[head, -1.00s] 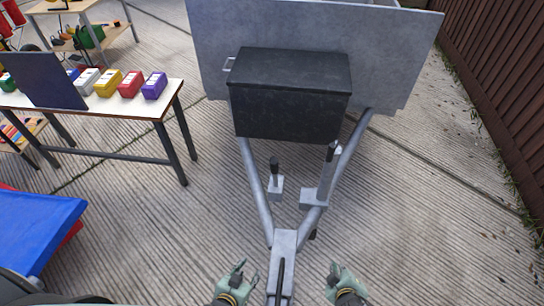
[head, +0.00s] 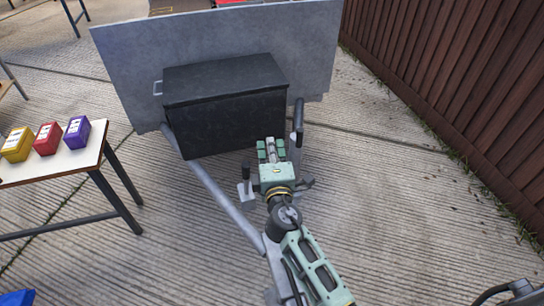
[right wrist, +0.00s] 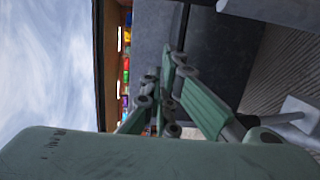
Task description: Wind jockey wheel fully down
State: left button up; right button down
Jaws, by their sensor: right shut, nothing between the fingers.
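The trailer's grey drawbar (head: 222,197) runs from under a black box to the front. A grey post with a dark upper end (head: 298,125), which looks like the jockey wheel, stands on its right rail; its lower part and wheel are hidden by my arm. A shorter post with a black grip (head: 246,178) stands to the left. My right gripper (head: 270,145) is shut and empty above the drawbar, between the two posts and nearer the right one. I cannot tell whether it touches that post. It also shows in the right wrist view (right wrist: 163,95).
The black box (head: 225,110) sits just beyond the gripper, before the grey trailer panel (head: 130,65). A table (head: 75,165) with coloured boxes stands at left. A brown fence (head: 450,80) runs along the right. The concrete between drawbar and fence is clear.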

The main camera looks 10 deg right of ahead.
aim_at(299, 132)
jog(key=d, duration=0.1)
jog(key=w+d+p, duration=0.1)
jog(key=d, duration=0.2)
jog(key=shift+w, duration=0.3)
jog(key=shift+f, duration=0.1)
jog(key=shift+s, duration=0.1)
jog(key=shift+s+d+n+y, duration=0.15)
jog(key=shift+d+n+y, duration=0.2)
jog(key=shift+y, duration=0.35)
jog(key=shift+s+p, duration=0.1)
jog(key=shift+p, duration=0.2)
